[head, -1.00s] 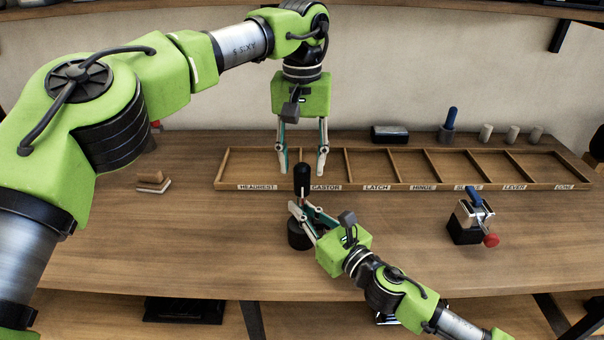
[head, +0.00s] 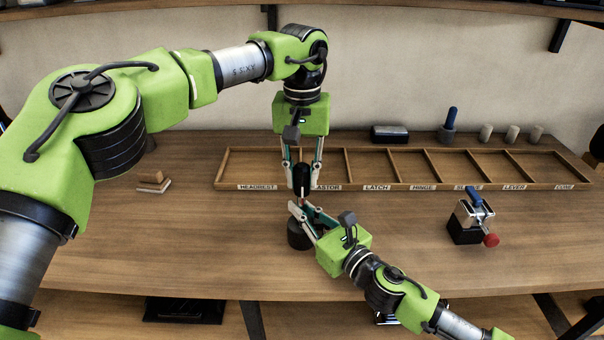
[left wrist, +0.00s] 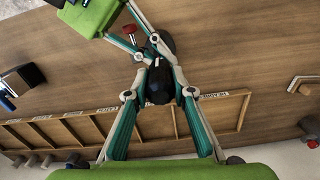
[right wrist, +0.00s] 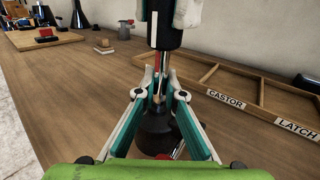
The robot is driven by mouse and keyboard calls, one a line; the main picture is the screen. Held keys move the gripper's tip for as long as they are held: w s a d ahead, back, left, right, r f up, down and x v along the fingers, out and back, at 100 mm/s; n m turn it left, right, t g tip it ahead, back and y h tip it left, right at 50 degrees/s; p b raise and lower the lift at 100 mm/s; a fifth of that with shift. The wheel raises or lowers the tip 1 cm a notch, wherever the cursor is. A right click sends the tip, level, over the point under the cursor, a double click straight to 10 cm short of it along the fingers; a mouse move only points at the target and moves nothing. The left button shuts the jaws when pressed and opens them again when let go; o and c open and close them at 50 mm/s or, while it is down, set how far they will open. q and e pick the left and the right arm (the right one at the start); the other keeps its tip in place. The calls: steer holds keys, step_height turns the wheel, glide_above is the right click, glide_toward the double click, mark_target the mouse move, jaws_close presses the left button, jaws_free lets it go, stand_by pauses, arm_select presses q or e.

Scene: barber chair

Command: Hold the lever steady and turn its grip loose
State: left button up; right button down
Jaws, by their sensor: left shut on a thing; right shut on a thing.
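The lever stands upright on a round black base (head: 299,235). Its black grip (head: 301,183) is at the top; the grip also shows in the left wrist view (left wrist: 159,85) and at the top of the right wrist view (right wrist: 167,30). My left gripper (head: 302,180) points down from above and is shut on the grip, a finger on either side. My right gripper (head: 297,207) reaches in from the lower right and is shut on the lever's thin shaft (right wrist: 160,72), below the grip and above the base. The fingers hide part of the shaft.
A labelled wooden tray (head: 420,185) with empty compartments runs behind the lever. A black block with a blue handle and red knob (head: 478,215) stands at right. A small brown-and-white block (head: 153,182) lies at left. Table between is clear.

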arm_select(q)
steer(key=shift+n, duration=0.3)
steer(key=n, duration=0.8)
steer(key=shift+n, duration=0.4)
steer(key=n, duration=0.4)
steer(key=shift+n, duration=2.3)
steer(key=o, duration=1.1)
steer(key=shift+o, duration=0.2)
